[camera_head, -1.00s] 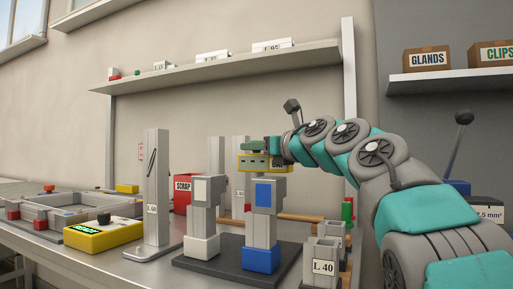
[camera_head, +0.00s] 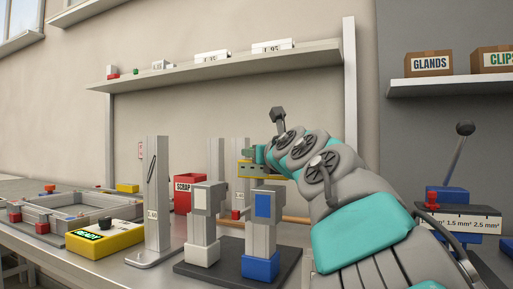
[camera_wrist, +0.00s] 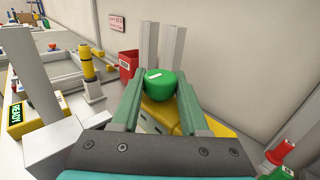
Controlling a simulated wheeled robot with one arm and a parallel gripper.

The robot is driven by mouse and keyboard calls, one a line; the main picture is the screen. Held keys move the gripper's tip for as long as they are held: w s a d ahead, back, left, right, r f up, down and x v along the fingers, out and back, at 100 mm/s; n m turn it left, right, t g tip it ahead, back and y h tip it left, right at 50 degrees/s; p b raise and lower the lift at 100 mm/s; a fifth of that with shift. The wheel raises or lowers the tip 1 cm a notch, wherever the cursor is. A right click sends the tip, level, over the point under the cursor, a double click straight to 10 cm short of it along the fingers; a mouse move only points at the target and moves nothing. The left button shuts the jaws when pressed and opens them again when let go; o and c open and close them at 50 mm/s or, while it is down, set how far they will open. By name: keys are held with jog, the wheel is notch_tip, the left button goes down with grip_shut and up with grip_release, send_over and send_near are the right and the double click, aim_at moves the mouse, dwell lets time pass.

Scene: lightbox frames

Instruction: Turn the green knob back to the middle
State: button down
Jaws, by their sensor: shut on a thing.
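The green knob (camera_wrist: 160,86) sits on top of a yellow box (camera_wrist: 158,112) in the wrist view. A short white mark on its top lies slightly aslant. My gripper (camera_wrist: 161,79) is shut on the knob, one green finger on each side. In the head view the yellow box (camera_head: 258,170) stands behind the two grey posts. My gripper (camera_head: 251,155) is at its top there, and I cannot make out the knob.
Grey posts with a white base (camera_head: 202,252) and a blue base (camera_head: 260,266) stand on a dark plate in front. A tall slotted upright (camera_head: 157,190), a red scrap bin (camera_head: 188,190) and a yellow READY box (camera_head: 104,238) are to the left.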

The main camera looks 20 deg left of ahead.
jog(key=shift+s+a+r, duration=0.1)
jog(key=shift+c, duration=2.1)
grip_release()
jog(key=b+v, duration=0.2)
jog(key=v, duration=0.5)
jog(key=shift+s+d+b, duration=0.25)
jog(key=shift+s+b, duration=0.05)
